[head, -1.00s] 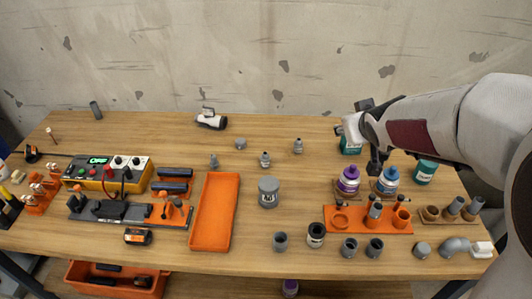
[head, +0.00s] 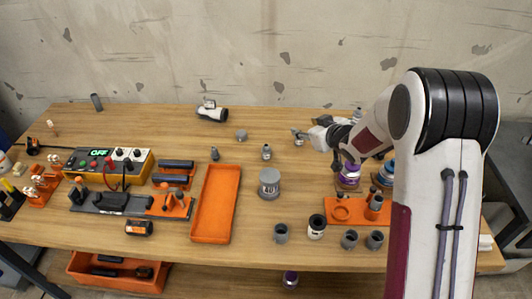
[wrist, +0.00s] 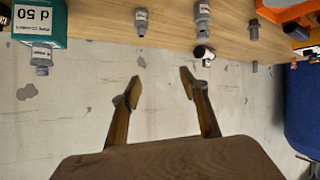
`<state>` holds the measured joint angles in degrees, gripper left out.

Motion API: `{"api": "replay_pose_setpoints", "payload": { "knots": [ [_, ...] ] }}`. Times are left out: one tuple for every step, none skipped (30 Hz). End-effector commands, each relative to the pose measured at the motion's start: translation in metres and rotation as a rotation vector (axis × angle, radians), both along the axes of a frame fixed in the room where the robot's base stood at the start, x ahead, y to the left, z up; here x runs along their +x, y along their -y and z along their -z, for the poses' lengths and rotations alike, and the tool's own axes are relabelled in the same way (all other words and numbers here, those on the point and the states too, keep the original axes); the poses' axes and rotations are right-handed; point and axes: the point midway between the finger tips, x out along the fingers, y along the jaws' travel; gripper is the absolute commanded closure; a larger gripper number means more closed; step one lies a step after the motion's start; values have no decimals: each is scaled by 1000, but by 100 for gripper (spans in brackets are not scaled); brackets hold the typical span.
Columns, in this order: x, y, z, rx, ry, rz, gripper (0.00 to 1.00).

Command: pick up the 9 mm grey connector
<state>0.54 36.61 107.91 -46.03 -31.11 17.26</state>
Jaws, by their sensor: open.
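The wrist view, upside down, shows grey connectors with pale labels (wrist: 141,20) (wrist: 202,18) and another at the right (wrist: 254,30). Their sizes are too small to read, so I cannot tell which is 9 mm. My gripper (wrist: 160,86) is open and empty, its fingers apart with bare wall behind them. In the head view my gripper (head: 314,136) is close to the right-hand connector, partly overlapping it.
A teal box (wrist: 40,22) is at the wrist view's left. An orange tray (head: 214,205) lies mid-bench, with a grey tin (head: 269,184) right of it. A white tool (head: 212,113) lies at the back.

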Motion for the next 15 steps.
{"api": "replay_pose_setpoints", "payload": {
  "knots": [
    [2,-6,12,11,-4,-21,56],
    [3,-9,17,19,-1,-34,56],
    [4,-14,25,30,0,-51,56],
    [5,-18,30,38,0,-63,56],
    [5,-21,36,47,1,-77,56],
    [6,-26,44,58,1,-93,56],
    [6,-30,49,66,2,-107,56],
    [6,-33,55,75,2,-121,56],
    [5,-38,62,88,1,-137,56],
    [5,-42,68,98,2,-151,56],
    [5,-45,73,106,1,-163,56],
    [4,-50,81,121,0,-180,56],
    [2,-53,87,131,-2,-193,56],
    [1,-57,92,140,-2,-206,56],
    [0,-61,98,153,-2,-220,56]
  ]
}}
